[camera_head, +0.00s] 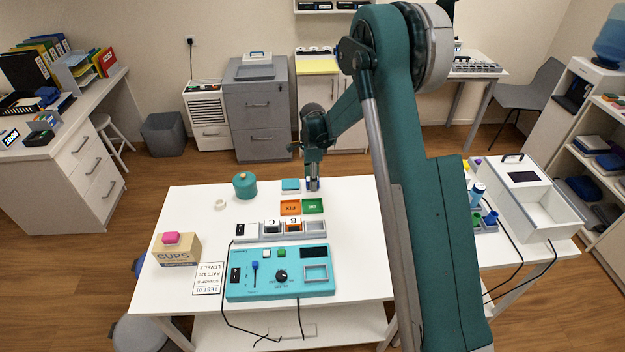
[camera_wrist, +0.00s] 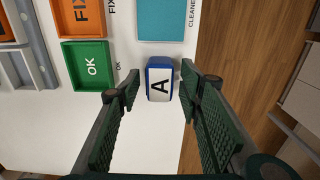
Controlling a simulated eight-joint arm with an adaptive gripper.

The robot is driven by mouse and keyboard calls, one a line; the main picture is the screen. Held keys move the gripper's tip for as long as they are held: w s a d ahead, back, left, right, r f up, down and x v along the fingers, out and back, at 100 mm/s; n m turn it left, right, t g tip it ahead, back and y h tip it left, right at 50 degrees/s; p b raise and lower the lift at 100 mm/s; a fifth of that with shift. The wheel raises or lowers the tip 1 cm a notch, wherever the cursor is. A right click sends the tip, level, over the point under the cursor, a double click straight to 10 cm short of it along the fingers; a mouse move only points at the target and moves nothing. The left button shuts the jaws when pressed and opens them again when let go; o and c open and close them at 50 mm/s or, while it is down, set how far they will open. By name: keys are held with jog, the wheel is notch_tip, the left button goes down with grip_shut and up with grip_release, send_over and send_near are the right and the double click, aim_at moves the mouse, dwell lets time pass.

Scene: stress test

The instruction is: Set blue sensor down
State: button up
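The blue sensor (camera_wrist: 160,79), a small blue block with a white face marked A, is upright near the white table's edge, beside a teal pad (camera_wrist: 163,18). My gripper (camera_wrist: 158,88) is open around it, one finger on each side, with visible gaps between fingers and sensor. In the head view my gripper (camera_head: 313,175) is low over the far part of the table (camera_head: 350,235), right of the teal pad (camera_head: 290,185). The sensor is mostly hidden there. It seems to rest on the table, but its underside is hidden.
An orange FIX tray (camera_head: 290,207) and a green OK tray (camera_head: 313,205) lie close on the near side. A teal pot (camera_head: 245,187) and white ring stand left. The table's right side is clear.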

notch_tip(320, 180, up, 12)
jog(key=shift+p, duration=0.35)
dwell(0.4)
dwell(0.6)
jog(key=s+d+r+n+t, duration=0.2)
jog(key=s+d+r+n, duration=0.2)
jog(key=s+r, duration=0.7)
jog(key=s+d+r+n+t, duration=0.1)
jog(key=s+d+r+n, duration=0.3)
jog(key=s+r, duration=0.6)
jog(key=s+d+n+t, duration=0.2)
jog(key=s+n, duration=0.3)
jog(key=s, duration=0.8)
jog(key=s+d+n+t, duration=0.2)
jog(key=s+d+n, duration=0.2)
jog(key=s, duration=1)
jog(key=shift+n, duration=0.5)
